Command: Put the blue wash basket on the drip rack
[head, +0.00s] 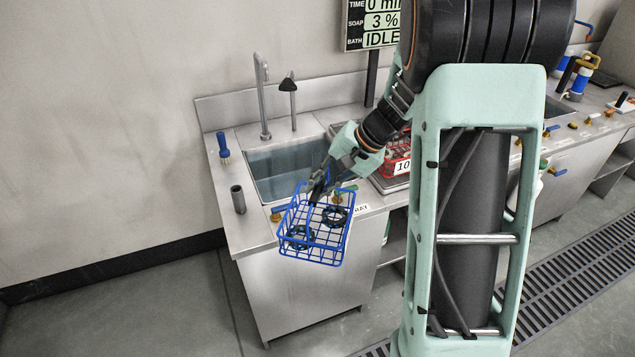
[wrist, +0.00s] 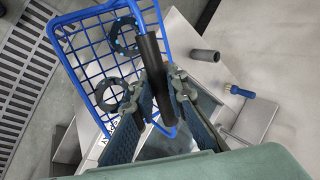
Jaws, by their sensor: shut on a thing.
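The blue wash basket (head: 314,245) is a wire basket with dark ring-shaped parts in it. It hangs in the air in front of the sink counter's front edge, somewhat tilted.
The sink (head: 290,172) holds water behind the blue basket. A red basket (head: 396,166) marked 10 stands to its right. A blue brush-like tool (head: 223,146) and a grey cylinder (head: 238,199) stand on the counter's left. A tall faucet (head: 262,95) rises behind the sink.

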